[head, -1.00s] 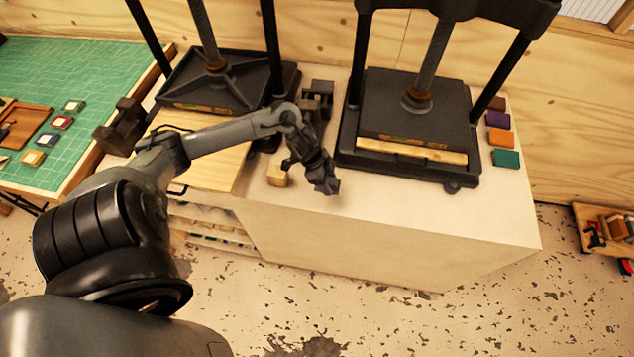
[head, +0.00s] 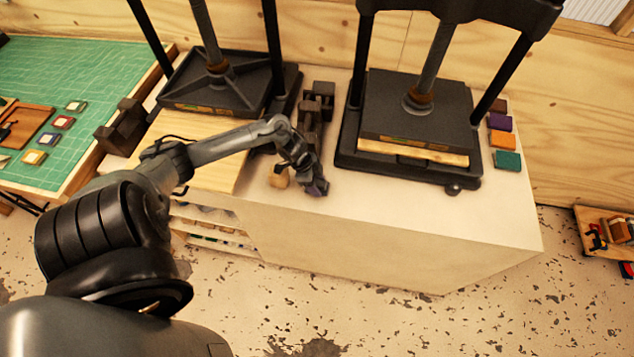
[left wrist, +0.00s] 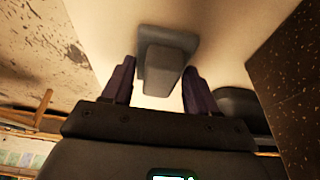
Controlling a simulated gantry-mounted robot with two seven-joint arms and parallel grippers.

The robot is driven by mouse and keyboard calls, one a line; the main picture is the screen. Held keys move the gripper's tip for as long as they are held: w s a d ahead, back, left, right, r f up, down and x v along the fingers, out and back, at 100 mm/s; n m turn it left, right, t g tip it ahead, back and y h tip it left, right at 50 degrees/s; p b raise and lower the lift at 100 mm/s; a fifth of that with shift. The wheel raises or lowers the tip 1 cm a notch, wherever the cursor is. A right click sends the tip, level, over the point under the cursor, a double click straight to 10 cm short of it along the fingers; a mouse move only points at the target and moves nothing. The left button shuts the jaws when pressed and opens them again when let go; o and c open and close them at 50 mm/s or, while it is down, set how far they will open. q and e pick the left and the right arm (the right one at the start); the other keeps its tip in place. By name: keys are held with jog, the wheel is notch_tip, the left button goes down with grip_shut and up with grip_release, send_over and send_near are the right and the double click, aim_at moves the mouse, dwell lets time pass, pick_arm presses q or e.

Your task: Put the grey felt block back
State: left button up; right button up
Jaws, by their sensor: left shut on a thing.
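The grey felt block (left wrist: 165,58) shows in the left wrist view as a wide grey pad with a narrower grip part. My left gripper (left wrist: 160,82) is shut on that grip part, with a purple finger on each side. In the head view my left gripper (head: 317,188) is over the white bench top, between the two presses and close to the front edge. The block cannot be made out in the head view. I cannot tell whether it touches the bench. My right gripper is not in view.
A tan block (head: 278,181) stands just left of the gripper. Dark blocks (head: 318,105) stand behind it. A left press (head: 218,85) and a right press (head: 415,118) flank it. Several coloured blocks line the right side, including a green one (head: 507,160). The bench's front right is clear.

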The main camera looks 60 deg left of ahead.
pick_arm(q)
jog(key=shift+f, duration=0.1)
jog(key=o, duration=1)
